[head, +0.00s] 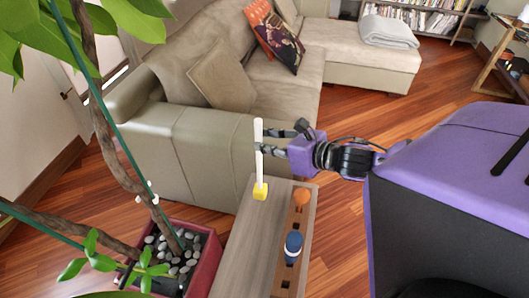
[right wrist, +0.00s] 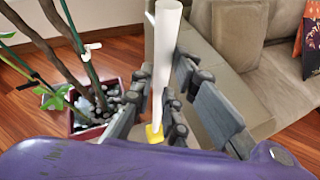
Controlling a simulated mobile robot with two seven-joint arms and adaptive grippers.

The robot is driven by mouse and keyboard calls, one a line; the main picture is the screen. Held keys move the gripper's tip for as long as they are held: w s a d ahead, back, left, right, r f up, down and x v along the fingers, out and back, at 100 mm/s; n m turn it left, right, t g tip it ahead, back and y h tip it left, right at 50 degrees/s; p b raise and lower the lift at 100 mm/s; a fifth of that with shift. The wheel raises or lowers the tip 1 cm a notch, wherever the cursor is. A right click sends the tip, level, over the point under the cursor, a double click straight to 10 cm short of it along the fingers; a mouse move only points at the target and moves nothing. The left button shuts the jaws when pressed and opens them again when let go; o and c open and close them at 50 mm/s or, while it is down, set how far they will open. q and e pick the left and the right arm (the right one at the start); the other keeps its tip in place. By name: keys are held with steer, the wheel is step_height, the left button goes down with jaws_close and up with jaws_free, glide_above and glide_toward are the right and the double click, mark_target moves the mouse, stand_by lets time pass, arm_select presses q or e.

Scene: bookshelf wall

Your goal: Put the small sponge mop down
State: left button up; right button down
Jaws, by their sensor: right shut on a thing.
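The small sponge mop (head: 259,165) has a white handle and a yellow sponge head. It is upright above the pale wooden top (head: 243,230), with its head at or just over the surface near the far end; I cannot tell if it touches. My right gripper (head: 272,142) comes from the right and is shut on the handle. In the right wrist view the white handle (right wrist: 165,50) stands between the fingers (right wrist: 163,98), with the yellow head partly hidden below. My left gripper is not in view.
A brown rack (head: 283,268) with an orange-topped item (head: 302,196) and a blue-and-white item (head: 293,244) lies along the top's right side. A potted plant (head: 205,270) stands close left. A beige sofa (head: 205,150) is behind. The top's near left part is bare.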

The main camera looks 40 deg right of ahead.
mark_target(259, 164)
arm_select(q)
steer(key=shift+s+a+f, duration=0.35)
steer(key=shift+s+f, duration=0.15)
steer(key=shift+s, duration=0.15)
arm_select(e)
steer(key=shift+w+d+f, duration=0.15)
steer(key=shift+w+f, duration=0.15)
steer(key=shift+f, duration=0.55)
steer(key=shift+w+d+f, duration=0.2)
steer(key=shift+w+f, duration=0.05)
steer(key=shift+f, duration=0.65)
steer(key=shift+w+d+f, duration=0.15)
steer(key=shift+w+f, duration=0.15)
steer(key=shift+f, duration=0.65)
steer(key=shift+f, duration=0.15)
steer(key=c, duration=1.7)
jaws_free()
